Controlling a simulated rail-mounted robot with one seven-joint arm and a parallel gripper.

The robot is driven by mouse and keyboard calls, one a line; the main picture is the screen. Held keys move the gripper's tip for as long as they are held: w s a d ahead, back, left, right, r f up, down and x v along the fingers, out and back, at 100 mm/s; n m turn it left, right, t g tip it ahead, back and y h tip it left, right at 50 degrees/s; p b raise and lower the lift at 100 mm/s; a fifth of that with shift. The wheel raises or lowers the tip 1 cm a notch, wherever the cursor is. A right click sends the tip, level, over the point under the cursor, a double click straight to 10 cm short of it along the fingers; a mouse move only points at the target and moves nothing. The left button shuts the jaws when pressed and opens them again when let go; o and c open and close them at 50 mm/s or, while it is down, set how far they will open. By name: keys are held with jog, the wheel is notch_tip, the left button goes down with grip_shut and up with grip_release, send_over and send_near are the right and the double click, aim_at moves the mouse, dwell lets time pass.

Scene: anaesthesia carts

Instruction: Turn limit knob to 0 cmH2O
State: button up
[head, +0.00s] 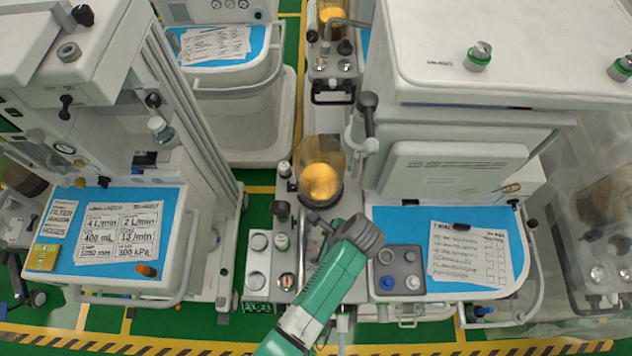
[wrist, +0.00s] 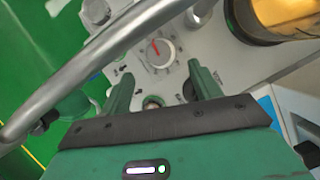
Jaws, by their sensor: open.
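The limit knob (wrist: 158,52), round and pale with a red pointer line, sits on a grey panel in the wrist view, ringed by dial marks. The pointer tilts to the upper left; the scale numbers are too small to read. My gripper (wrist: 161,84) is open, its two green fingers apart and empty. The knob lies beyond the fingertips, roughly between them in the picture; contact is not visible. In the head view a small dial with a red mark (head: 287,282) looks like the same knob. My green arm stands beside it, and the fingertips cannot be made out there.
A curved metal bar (wrist: 85,75) crosses the wrist view close to the left finger. An amber bellows in a clear cylinder (head: 320,180) stands behind the panel. A grey block with several knobs (head: 398,270) sits right of my arm. Carts stand on both sides.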

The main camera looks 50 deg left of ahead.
aim_at(311, 251)
jog(key=b+x, duration=0.1)
jog(key=x, duration=0.7)
jog(key=shift+s+d, duration=0.15)
jog(key=shift+d, duration=0.05)
jog(key=c, duration=1)
